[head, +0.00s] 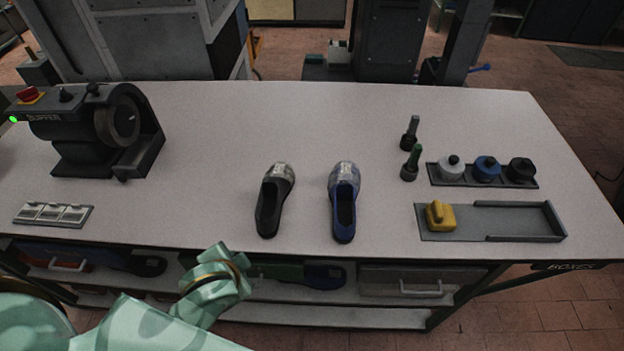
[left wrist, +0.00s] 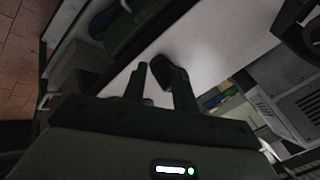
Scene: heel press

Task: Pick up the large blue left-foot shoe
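A blue shoe (head: 343,202) with a shiny silver toe stands on the white table, toe pointing away from me. A black shoe (head: 274,201) with a similar silver toe stands just left of it. Another blue shoe (head: 324,277) is partly visible on the shelf under the table. I cannot tell size or foot from here. My left arm comes in at the lower left, in front of the table edge; its gripper is not distinguishable in the head view. In the left wrist view my left gripper (left wrist: 158,82) has its fingers apart, with an unclear dark shape at their tips. My right gripper does not show.
A buffer machine (head: 95,125) and a silver tray (head: 54,214) are on the left of the table (head: 220,130).

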